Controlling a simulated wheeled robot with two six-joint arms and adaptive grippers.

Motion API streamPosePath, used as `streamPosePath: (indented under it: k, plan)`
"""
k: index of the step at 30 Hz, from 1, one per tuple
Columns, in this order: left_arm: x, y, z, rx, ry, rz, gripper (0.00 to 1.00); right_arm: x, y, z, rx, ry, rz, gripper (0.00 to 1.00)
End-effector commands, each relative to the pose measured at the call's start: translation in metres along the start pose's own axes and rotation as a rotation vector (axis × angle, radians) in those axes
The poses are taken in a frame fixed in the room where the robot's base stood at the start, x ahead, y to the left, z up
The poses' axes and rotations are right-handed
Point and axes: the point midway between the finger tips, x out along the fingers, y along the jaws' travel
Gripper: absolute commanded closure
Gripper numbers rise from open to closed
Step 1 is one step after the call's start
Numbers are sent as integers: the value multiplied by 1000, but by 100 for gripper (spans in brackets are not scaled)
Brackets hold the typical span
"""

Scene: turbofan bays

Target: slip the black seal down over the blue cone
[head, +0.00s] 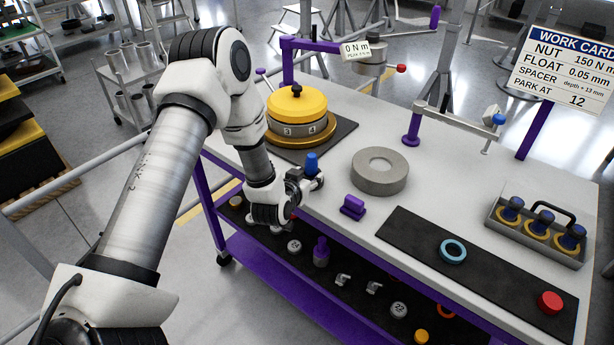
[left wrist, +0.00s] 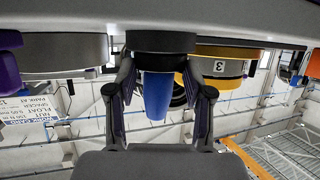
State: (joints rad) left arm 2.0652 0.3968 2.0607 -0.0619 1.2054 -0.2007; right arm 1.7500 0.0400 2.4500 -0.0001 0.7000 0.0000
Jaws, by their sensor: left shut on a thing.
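The blue cone (head: 311,162) stands upright near the table's front edge, at my left gripper (head: 312,181). In the left wrist view, where the table is at the top, the blue cone (left wrist: 158,97) points downward between the two fingers. A dark ring that looks like the black seal (left wrist: 160,63) lies around the cone's wide end, against a wider black part. My left gripper (left wrist: 160,72) is shut on this seal, with a fingertip at each side. I cannot tell how fully it is seated. My right gripper is not in view.
A grey ring (head: 380,171) and a purple block (head: 352,207) are right of the gripper. A yellow-topped unit (head: 297,106) stands behind. A dark mat (head: 490,274) holds a blue ring (head: 453,250) and a red part (head: 550,302). A rack (head: 537,242) is at right.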

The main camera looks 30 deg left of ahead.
Motion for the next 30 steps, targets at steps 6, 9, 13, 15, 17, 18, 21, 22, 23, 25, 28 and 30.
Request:
streamPosePath:
  k: [6, 9, 13, 15, 17, 18, 21, 22, 23, 25, 28, 30]
  plan:
    - [1, 0, 1, 0, 0, 0, 20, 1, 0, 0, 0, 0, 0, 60]
    - [1, 0, 1, 0, 0, 0, 19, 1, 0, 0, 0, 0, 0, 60]
    - [0, 0, 1, 0, 0, 0, 19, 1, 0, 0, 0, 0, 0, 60]
    - [0, 0, 1, 0, 0, 0, 19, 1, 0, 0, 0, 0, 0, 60]
    - [-2, 0, 2, -1, -1, 0, 19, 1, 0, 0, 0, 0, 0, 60]
    - [-5, 0, 2, -1, -1, 0, 19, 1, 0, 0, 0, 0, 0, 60]
    - [-20, 0, 1, -3, -2, 0, 19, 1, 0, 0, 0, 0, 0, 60]
    - [-27, 0, 2, -2, -3, 0, 19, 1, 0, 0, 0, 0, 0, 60]
    - [-34, 0, 2, -3, -3, 0, 19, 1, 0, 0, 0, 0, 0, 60]
    - [-53, 0, 2, -4, -4, 0, 19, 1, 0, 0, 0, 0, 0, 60]
    - [-79, 0, 2, -4, -4, 0, 19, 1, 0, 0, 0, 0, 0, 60]
    - [-95, 0, 2, -4, -3, 0, 19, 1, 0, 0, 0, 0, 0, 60]
